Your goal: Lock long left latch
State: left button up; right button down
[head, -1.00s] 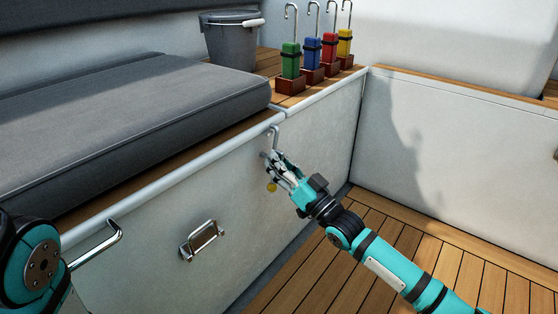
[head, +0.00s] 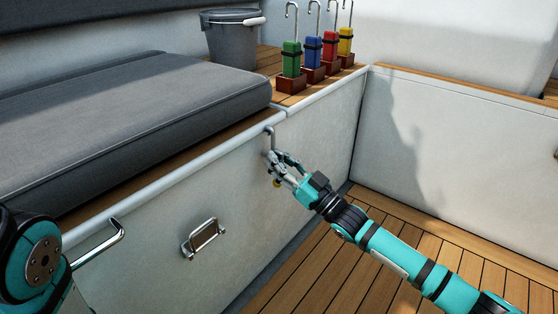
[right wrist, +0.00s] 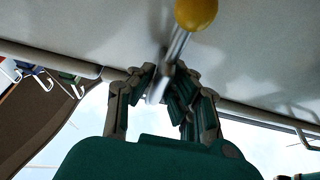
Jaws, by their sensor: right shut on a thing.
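A metal latch lever (head: 270,134) with a yellow ball knob (head: 277,184) is on the white locker front, just under the seat's edge. My right gripper (head: 271,160) is at this lever, with its fingers shut around the metal rod. In the right wrist view the rod (right wrist: 178,46) runs between the fingers, and the yellow knob (right wrist: 196,14) sticks out beyond them. The fingers partly hide the lever and knob in the head view. A second metal lever (head: 98,247) is farther left on the same front, its lower end cut off by my left arm. My left gripper is out of view.
A folding metal handle (head: 201,237) is mid-front on the locker. A grey cushion (head: 130,120) lies on top. A grey bucket (head: 231,42) and several coloured hooked handles in brown blocks (head: 291,85) stand behind. The wooden floor (head: 345,265) is clear.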

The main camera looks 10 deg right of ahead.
jog(key=c, duration=1.4)
grip_release()
jog(key=shift+o, duration=0.2)
jog(key=shift+f, duration=0.1)
jog(key=shift+s+d+f, duration=0.1)
jog(key=shift+s+d, duration=0.1)
jog(key=shift+s, duration=0.05)
jog(key=v, duration=1.1)
jog(key=shift+s+f, duration=0.1)
jog(key=shift+s, duration=0.05)
